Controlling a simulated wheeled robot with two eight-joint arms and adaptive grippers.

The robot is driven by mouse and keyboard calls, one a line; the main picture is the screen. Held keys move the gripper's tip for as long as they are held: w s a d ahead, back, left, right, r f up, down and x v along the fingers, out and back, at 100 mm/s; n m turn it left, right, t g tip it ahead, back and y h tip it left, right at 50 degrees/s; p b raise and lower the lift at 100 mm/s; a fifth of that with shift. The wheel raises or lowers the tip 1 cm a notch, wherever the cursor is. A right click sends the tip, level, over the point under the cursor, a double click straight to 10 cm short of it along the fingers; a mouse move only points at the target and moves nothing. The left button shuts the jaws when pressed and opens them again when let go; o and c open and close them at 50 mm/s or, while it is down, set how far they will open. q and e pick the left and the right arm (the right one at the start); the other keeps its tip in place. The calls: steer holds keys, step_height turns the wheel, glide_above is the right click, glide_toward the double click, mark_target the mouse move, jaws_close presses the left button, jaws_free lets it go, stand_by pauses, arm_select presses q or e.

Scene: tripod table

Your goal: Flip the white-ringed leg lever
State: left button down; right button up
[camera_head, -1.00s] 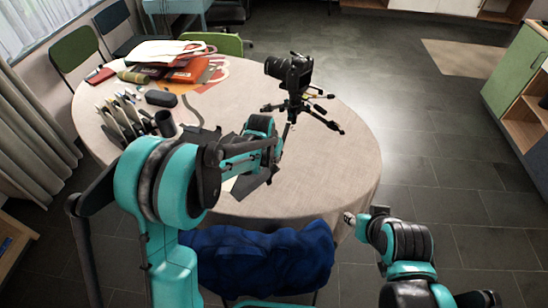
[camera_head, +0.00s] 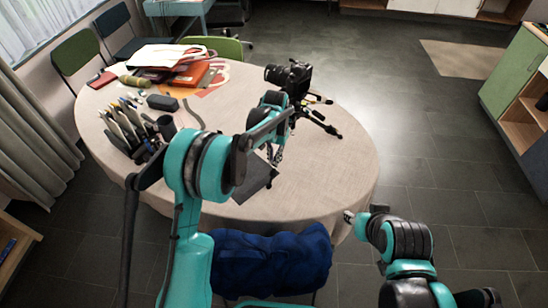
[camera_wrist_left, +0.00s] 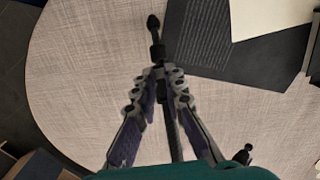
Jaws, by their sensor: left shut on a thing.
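A black camera on a small black tripod (camera_head: 322,125) stands near the table's right edge in the head view. The white-ringed lever cannot be made out in either view. My left gripper (camera_head: 276,156) is at the tripod's near left side, low over the table. In the left wrist view my left gripper (camera_wrist_left: 160,75) has both fingertips closed on a black tripod leg (camera_wrist_left: 158,50), near its rubber foot. The leg runs back between the fingers. My right gripper (camera_head: 350,217) is beside the table's front right edge, apart from the tripod; its jaw opening is too small to read.
The round cloth-covered table (camera_head: 330,180) has bare room right of the arm. A dark sheet (camera_head: 257,180) lies near my left gripper. A pen holder (camera_head: 125,130), a cup (camera_head: 166,127) and a pile of folders (camera_head: 185,72) are at the left and back. A blue cushioned seat (camera_head: 270,262) is in front.

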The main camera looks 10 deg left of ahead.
arm_select(q)
steer(key=shift+w+r+g+y+p, duration=0.3)
steer(key=shift+g+p, duration=0.1)
steer(key=shift+g, duration=0.5)
steer(key=c, duration=1.6)
jaws_free()
steer(key=shift+r, duration=0.1)
steer(key=v, duration=1.1)
steer(key=shift+w+r, duration=0.2)
steer(key=shift+r, duration=0.15)
